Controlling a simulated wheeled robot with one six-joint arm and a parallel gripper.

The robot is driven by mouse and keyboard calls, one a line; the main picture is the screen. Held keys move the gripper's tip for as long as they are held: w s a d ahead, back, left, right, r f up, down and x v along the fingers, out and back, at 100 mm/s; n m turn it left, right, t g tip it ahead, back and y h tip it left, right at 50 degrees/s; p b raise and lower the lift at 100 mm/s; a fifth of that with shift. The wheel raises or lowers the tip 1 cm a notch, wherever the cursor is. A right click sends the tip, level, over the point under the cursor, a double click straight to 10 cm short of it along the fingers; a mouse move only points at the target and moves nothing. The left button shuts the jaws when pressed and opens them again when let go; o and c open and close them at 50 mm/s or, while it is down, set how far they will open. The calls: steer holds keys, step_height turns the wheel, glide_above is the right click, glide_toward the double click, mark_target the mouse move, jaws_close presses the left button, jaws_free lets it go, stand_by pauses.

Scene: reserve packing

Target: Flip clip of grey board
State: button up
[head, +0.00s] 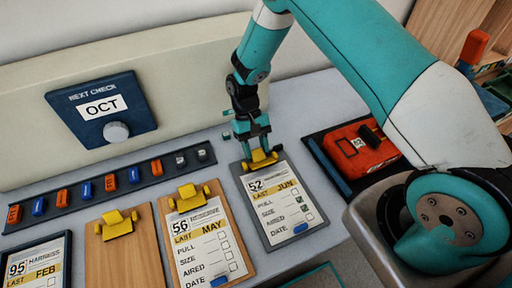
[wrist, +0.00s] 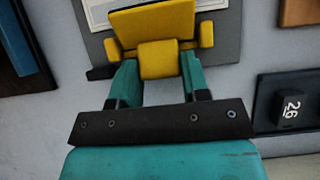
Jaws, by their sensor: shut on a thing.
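The grey board (head: 246,183) lies on the table right of the wooden boards. It bears a card (head: 280,205) reading 52 and JUN, with a tick on one line. Its yellow clip (head: 262,160) sits at the top edge; the clip also shows in the wrist view (wrist: 153,22), with a broad plate and a narrower tab. My gripper (head: 256,148) reaches down from above onto this clip. In the wrist view its two teal fingers (wrist: 158,72) stand either side of the tab, shut on it. The fingers partly hide the clip in the head view.
Left of it are a wooden board with card 56 MAY (head: 205,245), a bare wooden board (head: 124,255) and a dark board with card 95 FEB (head: 38,268). A red device (head: 360,155) lies close right. Behind are a peg strip (head: 110,184) and an OCT panel (head: 101,108).

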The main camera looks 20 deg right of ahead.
stand_by(0.4)
steer(key=o, duration=0.9)
step_height(320, 180, up, 20)
steer(key=shift+b, duration=0.95)
steer(key=s+a+r+n+t+y, duration=0.1)
steer(key=s+r+n+t, duration=0.1)
steer(key=s, duration=0.4)
steer(key=s+a+r+n+t+y, duration=0.1)
steer(key=s+a+r+n+t, duration=0.1)
steer(key=s+r, duration=0.2)
steer(key=s+a+r+n+t+y, duration=0.1)
steer(key=s+r+n+t+y, duration=0.1)
steer(key=s, duration=0.8)
steer(key=shift+s+a+r+n, duration=0.15)
steer(key=shift+a+r+n, duration=0.15)
steer(key=shift+r+n, duration=0.4)
